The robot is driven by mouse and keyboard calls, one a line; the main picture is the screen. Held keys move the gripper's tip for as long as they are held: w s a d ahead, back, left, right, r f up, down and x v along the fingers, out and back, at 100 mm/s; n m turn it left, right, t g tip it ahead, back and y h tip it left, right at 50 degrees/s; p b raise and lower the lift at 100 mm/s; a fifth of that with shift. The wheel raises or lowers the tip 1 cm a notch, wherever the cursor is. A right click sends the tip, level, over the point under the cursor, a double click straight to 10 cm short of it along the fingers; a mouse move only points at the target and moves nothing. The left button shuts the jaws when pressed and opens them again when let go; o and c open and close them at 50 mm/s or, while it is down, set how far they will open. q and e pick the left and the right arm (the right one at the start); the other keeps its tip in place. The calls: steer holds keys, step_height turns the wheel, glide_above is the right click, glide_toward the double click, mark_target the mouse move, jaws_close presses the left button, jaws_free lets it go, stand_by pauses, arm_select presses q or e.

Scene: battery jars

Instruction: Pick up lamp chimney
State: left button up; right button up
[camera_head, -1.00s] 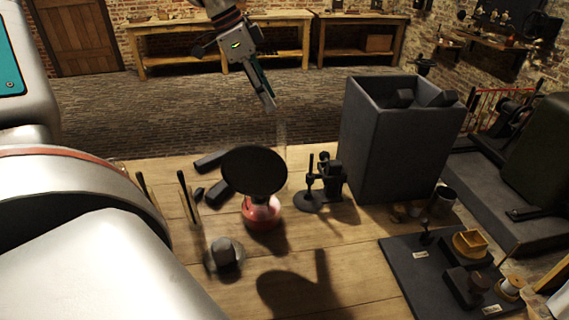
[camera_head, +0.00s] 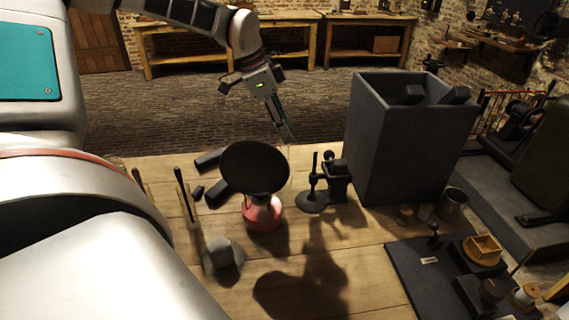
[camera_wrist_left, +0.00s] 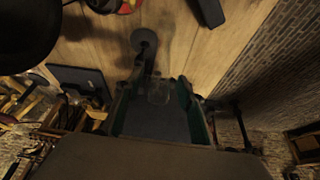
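A clear glass piece, which looks like the lamp chimney (camera_wrist_left: 158,92), shows faintly in the left wrist view, between the fingers in the picture. In the head view it is too faint to make out clearly, behind the lamp's dark disc. The red-based lamp (camera_head: 262,213) with its round black disc (camera_head: 254,167) stands on the table. My left gripper (camera_head: 287,134) points down above the far table edge, behind the lamp. Its green-lined fingers (camera_wrist_left: 160,106) are apart, and I see no contact with the glass. My right gripper is not in view.
A black stand (camera_head: 313,200) is right of the lamp, with a tall dark bin (camera_head: 395,150) beyond it. Dark blocks (camera_head: 217,190) lie left of the lamp. A grey lump (camera_head: 223,253) sits in front. A black board (camera_head: 420,275) with parts is at right.

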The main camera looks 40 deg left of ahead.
arm_select(q)
jaws_close()
steer(key=shift+r, duration=0.1)
